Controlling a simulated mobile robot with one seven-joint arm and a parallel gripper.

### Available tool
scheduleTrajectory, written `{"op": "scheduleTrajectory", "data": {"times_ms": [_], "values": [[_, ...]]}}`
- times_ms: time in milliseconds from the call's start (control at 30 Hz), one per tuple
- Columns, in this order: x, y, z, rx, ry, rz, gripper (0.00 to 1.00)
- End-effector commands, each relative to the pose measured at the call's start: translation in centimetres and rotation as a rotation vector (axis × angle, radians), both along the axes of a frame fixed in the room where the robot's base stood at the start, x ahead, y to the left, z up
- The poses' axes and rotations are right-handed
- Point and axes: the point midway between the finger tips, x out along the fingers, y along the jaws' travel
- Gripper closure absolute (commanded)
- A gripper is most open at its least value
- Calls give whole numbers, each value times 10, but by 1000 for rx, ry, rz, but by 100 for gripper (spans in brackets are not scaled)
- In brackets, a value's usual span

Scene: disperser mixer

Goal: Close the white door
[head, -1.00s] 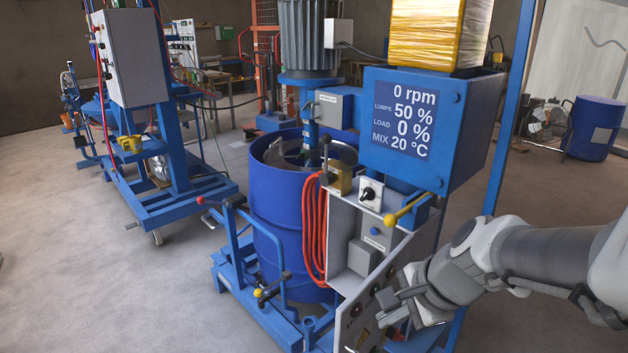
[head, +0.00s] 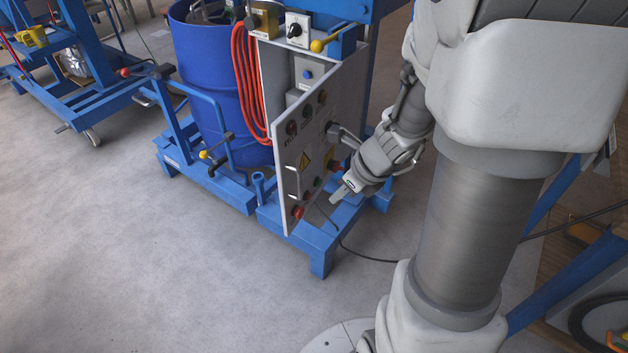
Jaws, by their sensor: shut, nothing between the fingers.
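The white door (head: 318,128) is a flat panel with several buttons, a yellow warning triangle and a handle on its face. It stands open on the front of the blue mixer, swung out toward me, with grey boxes (head: 309,72) showing in the cabinet (head: 278,62) behind it. My gripper (head: 340,195) is shut and empty. It is in front of the button face, at the lower right of the door in the picture. I cannot tell whether the fingers touch the door.
A blue drum (head: 215,85) and looped orange hose (head: 250,85) are left of the cabinet. The blue base frame (head: 320,250) juts out below the door. A black cable (head: 365,256) lies on the floor. Grey floor at the lower left is clear.

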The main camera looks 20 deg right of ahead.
Motion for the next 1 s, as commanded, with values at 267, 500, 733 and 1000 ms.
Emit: {"op": "scheduleTrajectory", "data": {"times_ms": [267,500,733,1000], "values": [[16,10,-44,-1,1,5,100],[32,20,-81,-1,-1,5,100],[57,35,-79,-2,-3,9,100],[69,42,-77,-2,-2,5,100]]}}
